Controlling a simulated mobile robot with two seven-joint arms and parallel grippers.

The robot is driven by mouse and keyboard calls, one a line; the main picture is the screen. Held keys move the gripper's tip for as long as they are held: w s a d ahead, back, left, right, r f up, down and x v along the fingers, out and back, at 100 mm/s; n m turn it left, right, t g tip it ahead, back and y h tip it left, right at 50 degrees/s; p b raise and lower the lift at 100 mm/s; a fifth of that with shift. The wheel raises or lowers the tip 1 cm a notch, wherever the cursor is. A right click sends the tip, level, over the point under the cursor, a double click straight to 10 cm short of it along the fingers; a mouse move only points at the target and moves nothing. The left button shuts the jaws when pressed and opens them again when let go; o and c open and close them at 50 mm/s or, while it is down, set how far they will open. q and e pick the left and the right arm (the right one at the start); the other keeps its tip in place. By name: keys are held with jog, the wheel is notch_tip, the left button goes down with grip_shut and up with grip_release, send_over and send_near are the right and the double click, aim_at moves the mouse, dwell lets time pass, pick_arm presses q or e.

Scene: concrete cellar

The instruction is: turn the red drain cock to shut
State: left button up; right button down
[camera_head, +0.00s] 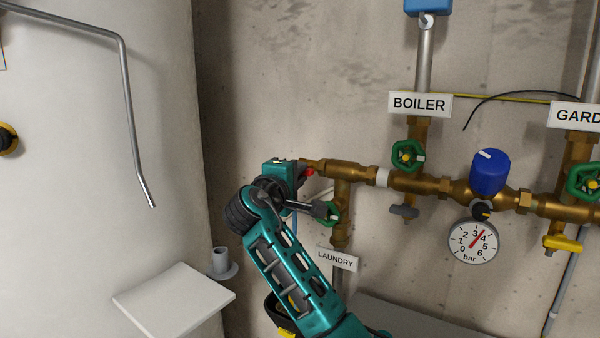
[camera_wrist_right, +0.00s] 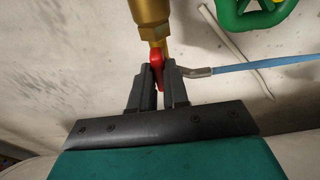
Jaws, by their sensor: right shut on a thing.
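The red drain cock (camera_head: 310,172) sits at the left end of the brass pipe (camera_head: 345,172), mostly hidden behind my right gripper (camera_head: 300,174) in the head view. In the right wrist view my right gripper (camera_wrist_right: 160,80) is shut on the red lever of the drain cock (camera_wrist_right: 158,68), with a dark finger on each side. The lever stands roughly in line with the brass fitting (camera_wrist_right: 152,25) above it. My left gripper is not in view.
A green handwheel (camera_head: 331,213) sits by my right arm above the LAUNDRY sign (camera_head: 337,259). Another green handwheel (camera_head: 408,156), a blue cap (camera_head: 488,172) and a pressure gauge (camera_head: 474,246) lie to the right. A blue hose (camera_wrist_right: 245,68) runs beside the fingers. A white ledge (camera_head: 175,302) stands lower left.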

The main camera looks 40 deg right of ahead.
jog(key=m+b, duration=0.4)
jog(key=b, duration=0.1)
jog(key=shift+m+h+b, duration=0.3)
jog(key=shift+h+b, duration=0.1)
dwell(0.4)
